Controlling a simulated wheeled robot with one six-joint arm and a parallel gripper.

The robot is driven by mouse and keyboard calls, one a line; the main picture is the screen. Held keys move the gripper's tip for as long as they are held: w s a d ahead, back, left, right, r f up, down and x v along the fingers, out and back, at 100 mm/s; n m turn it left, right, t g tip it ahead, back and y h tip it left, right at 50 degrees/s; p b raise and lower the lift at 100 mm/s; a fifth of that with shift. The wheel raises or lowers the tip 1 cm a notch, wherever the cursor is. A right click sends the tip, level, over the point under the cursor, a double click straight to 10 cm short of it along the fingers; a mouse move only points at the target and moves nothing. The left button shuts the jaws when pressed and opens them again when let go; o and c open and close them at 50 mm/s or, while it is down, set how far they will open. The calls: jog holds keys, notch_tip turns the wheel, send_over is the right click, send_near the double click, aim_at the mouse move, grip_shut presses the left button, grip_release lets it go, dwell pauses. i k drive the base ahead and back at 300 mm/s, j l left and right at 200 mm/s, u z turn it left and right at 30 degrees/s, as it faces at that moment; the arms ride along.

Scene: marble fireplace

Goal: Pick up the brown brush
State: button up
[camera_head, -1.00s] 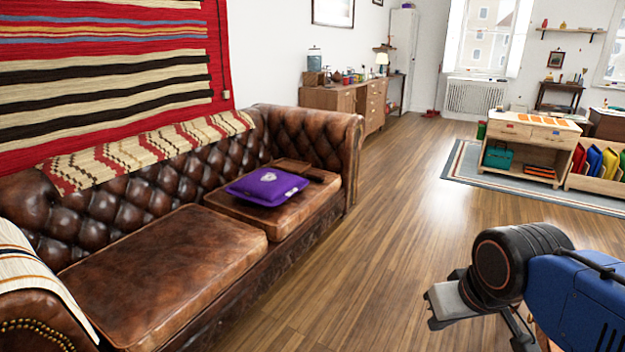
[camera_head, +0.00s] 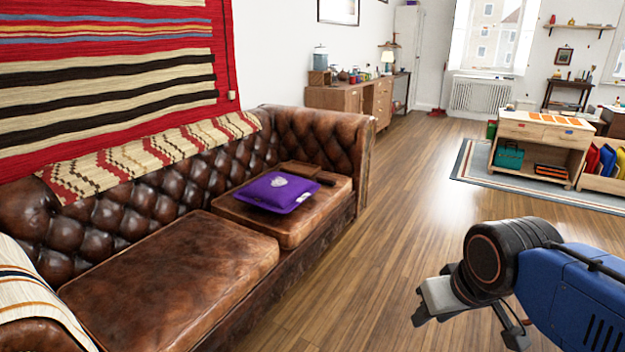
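No brush can be made out for certain. A small dark brown item (camera_head: 326,181) lies on the far seat of the leather sofa, beside a flat brown box-like thing (camera_head: 300,170) and behind a purple cushion (camera_head: 275,192). It is too small to tell whether it is the brush. My gripper (camera_head: 468,322) is at the lower right, over the wooden floor and well apart from the sofa. Its two fingers look spread, with bare floor between them and nothing held.
The brown leather sofa (camera_head: 170,275) fills the left side. A wooden floor lane (camera_head: 400,190) runs clear beside it. A low wooden cabinet (camera_head: 350,98) stands at the back wall. A wooden unit (camera_head: 535,130) with a teal case stands on a rug at right.

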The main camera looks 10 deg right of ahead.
aim_at(322, 178)
jog(key=i+j+z, duration=0.1)
jog(key=i+z, duration=0.15)
jog(key=i, duration=1.5)
jog(key=i+l+u, duration=0.4)
jog(key=i+l, duration=1.05)
